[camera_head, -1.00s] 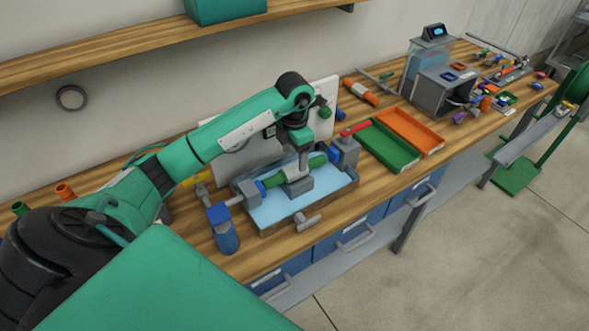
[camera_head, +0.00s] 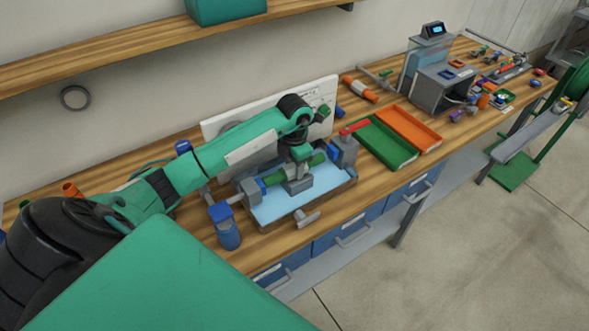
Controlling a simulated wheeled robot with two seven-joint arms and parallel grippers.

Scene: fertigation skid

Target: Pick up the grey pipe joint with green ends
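The grey pipe joint with green ends lies in line between two blue-collared grey fittings, above a light-blue tray (camera_head: 275,208). Its green left end (camera_head: 275,176) and green right end (camera_head: 317,160) show; its grey middle is mostly hidden by my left gripper. My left gripper (camera_head: 298,167) points down right at the middle of the joint, above a grey support block (camera_head: 299,186). The fingers are small and overlap the joint, so I cannot tell whether they are open or shut on it. My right gripper is not in view.
A blue-capped cylinder (camera_head: 228,235) stands left of the tray. A grey fitting with a red handle (camera_head: 353,127) is at its right. Green (camera_head: 389,143) and orange (camera_head: 412,128) trays lie further right. A white panel (camera_head: 213,129) stands behind my arm.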

